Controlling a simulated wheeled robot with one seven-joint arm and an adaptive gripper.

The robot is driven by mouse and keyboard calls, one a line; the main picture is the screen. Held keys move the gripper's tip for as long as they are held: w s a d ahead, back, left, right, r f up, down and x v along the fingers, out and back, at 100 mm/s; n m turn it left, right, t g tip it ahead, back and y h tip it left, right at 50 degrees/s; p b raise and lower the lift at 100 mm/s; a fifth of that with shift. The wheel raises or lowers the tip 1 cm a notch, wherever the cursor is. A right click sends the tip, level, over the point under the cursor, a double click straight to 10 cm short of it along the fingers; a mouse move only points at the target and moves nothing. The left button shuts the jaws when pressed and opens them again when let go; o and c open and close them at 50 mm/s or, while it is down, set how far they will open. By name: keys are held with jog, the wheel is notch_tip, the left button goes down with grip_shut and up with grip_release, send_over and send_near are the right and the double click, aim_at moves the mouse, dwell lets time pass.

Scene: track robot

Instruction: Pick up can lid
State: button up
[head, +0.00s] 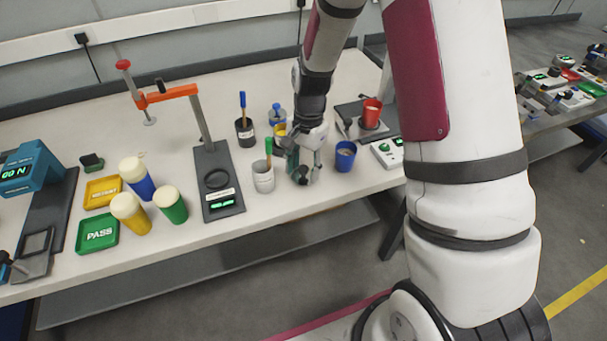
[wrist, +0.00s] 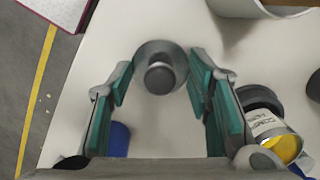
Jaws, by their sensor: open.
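The can lid (wrist: 160,78), a grey disc with a dark round knob, lies on the white bench in the wrist view, between and just beyond my fingertips. My gripper (wrist: 160,92) is open, with its green-padded fingers spread on either side of the lid and nothing held. In the head view my gripper (head: 303,160) points down at the bench near its front edge, and its fingers partly hide the lid (head: 303,181). I cannot tell the exact height of the fingertips over the bench.
A black test stand (head: 222,200) is further left.

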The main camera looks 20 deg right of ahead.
jog(key=shift+f, duration=0.1)
grip_shut()
dwell(0.4)
